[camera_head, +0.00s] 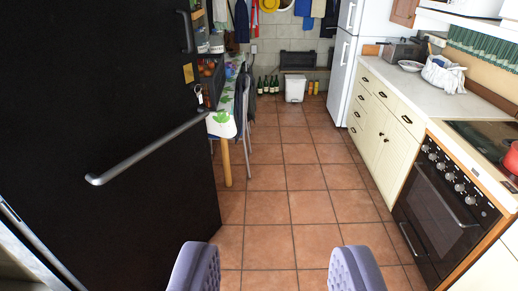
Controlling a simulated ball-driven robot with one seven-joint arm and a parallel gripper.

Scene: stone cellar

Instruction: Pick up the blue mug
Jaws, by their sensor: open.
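My gripper (271,272) shows at the bottom edge of the view. Its two purple padded fingers are wide apart, and only the tiled floor shows between them. I cannot make out a blue mug anywhere in this view. A table with a leaf-patterned cloth (222,124) stands partly hidden behind the black door, so most of its top is hidden.
A large black door (100,120) with a metal handle fills the left. Cream cabinets with a pale counter (408,88) and an oven (437,208) line the right. A white fridge (341,76) and white bin (295,88) stand farther back. The tiled floor (292,179) between is clear.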

